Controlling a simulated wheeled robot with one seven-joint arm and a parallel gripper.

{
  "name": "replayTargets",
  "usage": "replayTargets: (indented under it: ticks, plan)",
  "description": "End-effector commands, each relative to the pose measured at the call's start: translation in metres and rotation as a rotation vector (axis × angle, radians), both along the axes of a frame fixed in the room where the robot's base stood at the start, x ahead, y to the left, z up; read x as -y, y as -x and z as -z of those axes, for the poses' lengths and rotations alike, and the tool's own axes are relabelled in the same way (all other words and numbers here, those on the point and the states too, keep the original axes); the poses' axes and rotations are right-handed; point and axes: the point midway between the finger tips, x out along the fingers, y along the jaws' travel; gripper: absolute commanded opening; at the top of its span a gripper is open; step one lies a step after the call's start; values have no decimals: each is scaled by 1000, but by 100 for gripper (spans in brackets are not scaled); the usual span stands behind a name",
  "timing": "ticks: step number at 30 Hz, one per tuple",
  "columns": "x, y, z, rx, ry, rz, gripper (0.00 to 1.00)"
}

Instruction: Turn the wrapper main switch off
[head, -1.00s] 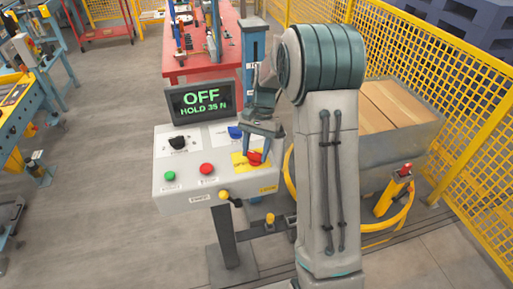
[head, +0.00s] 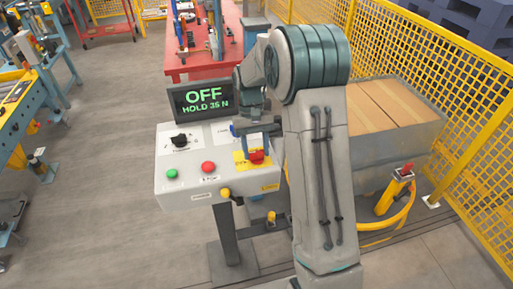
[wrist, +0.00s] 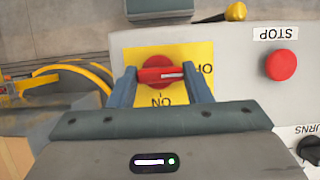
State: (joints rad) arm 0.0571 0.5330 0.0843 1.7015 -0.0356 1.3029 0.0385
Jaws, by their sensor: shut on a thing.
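The wrapper main switch is a red rotary knob (wrist: 158,75) on a yellow plate (wrist: 185,52) at the panel's near right corner. My gripper (wrist: 160,73) has its two blue fingers at either end of the knob's handle and is shut on it. In the wrist view the handle lies level, its white mark pointing right toward the OFF lettering; the ON lettering is below. In the head view the knob (head: 257,157) shows below my gripper (head: 258,146). The display (head: 202,99) reads OFF, HOLD 35 N.
The grey panel (head: 182,205) also carries a black selector (head: 180,140), a green button (head: 172,174), a red stop button (head: 208,167) and a yellow knob (head: 225,193). A blue control is partly hidden by my arm. Yellow fencing (head: 440,60) and a box-topped container (head: 395,155) stand right.

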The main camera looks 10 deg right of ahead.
Motion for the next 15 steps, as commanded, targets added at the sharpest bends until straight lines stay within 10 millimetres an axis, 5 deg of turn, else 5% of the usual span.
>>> replayTargets:
  ticks: [14,15]
  plan:
    - [-1,-1,-1,5,-1,-17,22]
    - [-1,-1,-1,5,-1,-17,50]
